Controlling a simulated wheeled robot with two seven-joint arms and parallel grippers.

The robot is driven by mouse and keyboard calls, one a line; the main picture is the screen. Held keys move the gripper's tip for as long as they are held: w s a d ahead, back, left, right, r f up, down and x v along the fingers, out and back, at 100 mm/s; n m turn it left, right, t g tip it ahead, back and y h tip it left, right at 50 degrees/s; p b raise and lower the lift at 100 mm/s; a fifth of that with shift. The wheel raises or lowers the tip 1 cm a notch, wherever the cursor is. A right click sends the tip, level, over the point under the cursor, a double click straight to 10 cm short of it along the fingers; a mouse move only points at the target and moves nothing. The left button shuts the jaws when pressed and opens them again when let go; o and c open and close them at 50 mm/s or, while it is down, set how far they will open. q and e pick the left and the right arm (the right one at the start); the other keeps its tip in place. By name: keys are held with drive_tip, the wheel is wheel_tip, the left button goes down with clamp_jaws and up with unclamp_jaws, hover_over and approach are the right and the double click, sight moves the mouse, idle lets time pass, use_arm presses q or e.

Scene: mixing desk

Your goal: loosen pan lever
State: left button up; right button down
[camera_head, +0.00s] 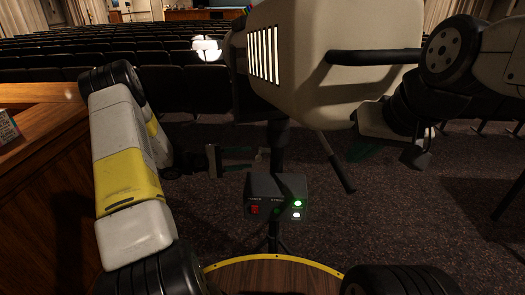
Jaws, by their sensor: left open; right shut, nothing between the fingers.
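A large beige lamp-like housing (325,60) sits on a dark upright stand (277,150). A black rod (336,163) slants down to the right from under the housing; I cannot tell whether it is the pan lever. My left gripper (252,158) is open just left of the stand, fingers pointing right toward it. A small pale piece shows by its fingertips, too small to identify; contact cannot be told.
A dark control box (262,196) with a red switch and lit green and white lamps is on the stand below. A black bar (374,57) runs along the housing's side. A wooden desk (45,150) stands at left. Rows of dark seats (60,75) fill the back.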

sight(259, 157)
use_arm(q)
drive_tip(key=w+d+f, duration=0.1)
drive_tip(key=w+d+f+n+t, duration=0.1)
drive_tip(key=w+d, duration=0.1)
drive_tip(key=w+d+f+t, duration=0.1)
drive_tip(key=w+d, duration=0.1)
drive_tip(key=shift+w+f+n, duration=0.15)
drive_tip(key=shift+f+n, duration=0.15)
drive_tip(key=shift+f, duration=0.05)
clamp_jaws()
idle(1.5)
